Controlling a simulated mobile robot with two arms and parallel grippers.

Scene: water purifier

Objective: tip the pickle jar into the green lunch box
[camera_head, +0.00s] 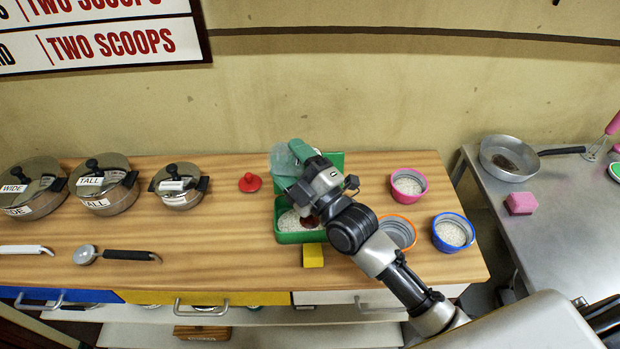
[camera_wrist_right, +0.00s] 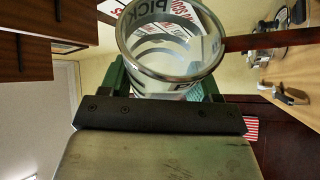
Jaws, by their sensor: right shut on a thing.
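The clear glass pickle jar (camera_head: 283,161) is in my right gripper (camera_head: 301,158), held tilted above the back of the green lunch box. In the right wrist view the jar (camera_wrist_right: 172,50) shows its round open mouth and part of a printed label, between my green fingers. The glass looks clear there; I see no contents for sure. The green lunch box (camera_head: 300,238) stands on the wooden counter and holds white grains. A dark reddish thing (camera_head: 308,222) shows in it, partly hidden by my arm. My left gripper is out of view.
A red knobbed lid (camera_head: 249,182) lies left of the box. A yellow block (camera_head: 313,255) sits at its front. Pink (camera_head: 409,185), orange (camera_head: 398,232) and blue (camera_head: 453,232) cups stand to the right. Lidded pots (camera_head: 105,185) and a scoop (camera_head: 118,255) are at left.

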